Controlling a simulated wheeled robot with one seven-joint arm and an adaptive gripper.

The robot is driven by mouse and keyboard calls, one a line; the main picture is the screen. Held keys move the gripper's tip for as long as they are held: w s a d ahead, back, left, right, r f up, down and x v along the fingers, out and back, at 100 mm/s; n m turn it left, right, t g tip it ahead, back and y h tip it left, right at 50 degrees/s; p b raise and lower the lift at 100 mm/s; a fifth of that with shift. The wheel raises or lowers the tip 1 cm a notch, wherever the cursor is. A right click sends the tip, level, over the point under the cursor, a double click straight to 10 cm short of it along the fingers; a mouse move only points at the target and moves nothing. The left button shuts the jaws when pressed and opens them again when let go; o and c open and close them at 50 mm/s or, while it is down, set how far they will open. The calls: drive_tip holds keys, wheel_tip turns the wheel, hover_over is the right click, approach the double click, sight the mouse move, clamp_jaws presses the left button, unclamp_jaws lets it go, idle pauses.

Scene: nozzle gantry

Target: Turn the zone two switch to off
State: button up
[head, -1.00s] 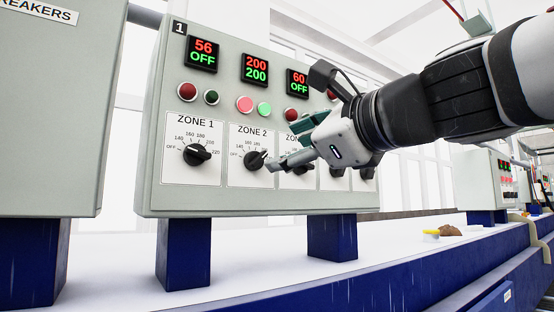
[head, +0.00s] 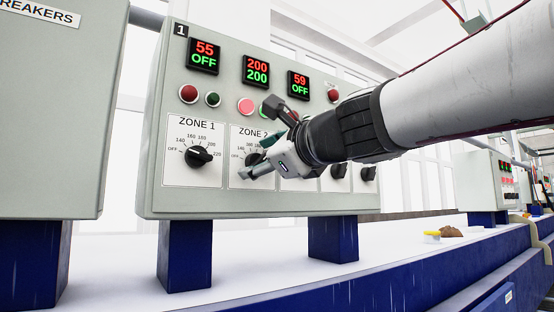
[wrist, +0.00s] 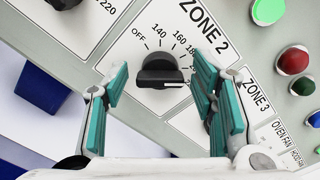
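The zone two switch is a black rotary knob (wrist: 160,72) on a white ZONE 2 plate (wrist: 150,20), with OFF, 140, 160 and 180 printed around it. In the head view the knob (head: 253,158) is partly hidden by my gripper (head: 256,168). In the wrist view my gripper (wrist: 160,88) is open, with one teal-padded finger on each side of the knob and visible gaps to it. The knob's grip bar lies roughly crosswise between the fingers. The zone two display (head: 256,70) reads 200 over 200.
The zone 1 knob (head: 198,156) is close on the left. The zone 3 plate (wrist: 258,98) and further knobs (head: 368,174) are on the right. Indicator buttons (head: 246,106) sit above the knobs. A breaker cabinet (head: 50,120) stands at the left.

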drive_tip(key=c, duration=0.8)
drive_tip(key=shift+c, duration=0.2)
drive_tip(key=shift+n+b, duration=0.3)
drive_tip(key=shift+n, duration=0.1)
drive_tip(key=n+b, duration=0.2)
drive_tip(key=n, duration=0.1)
drive_tip(key=shift+f+n+b, duration=0.15)
drive_tip(key=shift+n+b, duration=0.15)
drive_tip(key=shift+n, duration=0.1)
drive_tip(key=n+b, duration=0.4)
drive_tip(key=n, duration=0.2)
drive_tip(key=n+b, duration=0.4)
drive_tip(key=n, duration=0.2)
drive_tip(key=n+b, duration=0.4)
drive_tip(key=n, duration=0.3)
drive_tip(key=shift+f, duration=0.25)
drive_tip(key=shift+n, duration=0.3)
